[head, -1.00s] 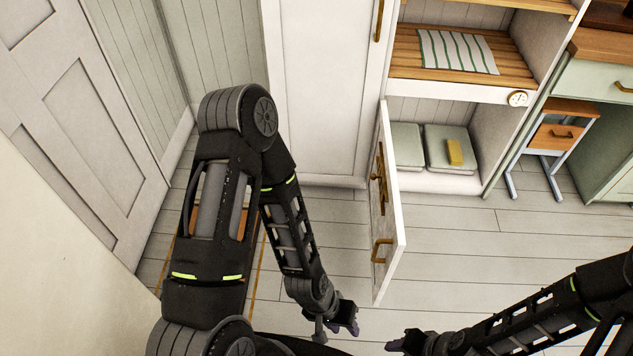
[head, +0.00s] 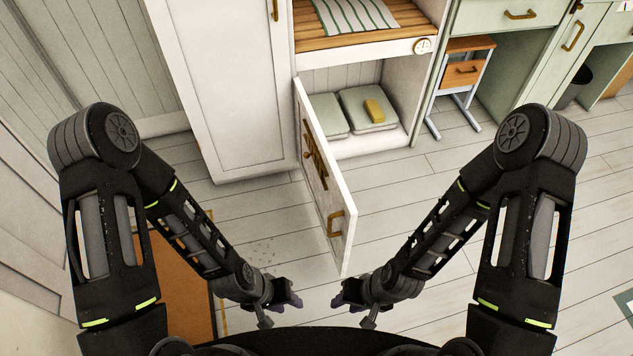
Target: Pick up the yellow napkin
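The yellow napkin (head: 374,110) is a small folded block. It lies on top of a grey-green cushion-like box (head: 366,124) in the low open compartment of the white shelving unit. My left gripper (head: 287,300) and my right gripper (head: 346,299) are both low in front of my body, well short of the napkin and apart from it. Their fingers are small and dark, and I cannot make out whether they are open or shut. Nothing visible hangs from either one.
An open white door (head: 325,180) with brass handles juts out from the unit, left of the low compartment. A striped cloth (head: 355,14) lies on the wooden shelf above. The floor (head: 420,185) right of the door is clear.

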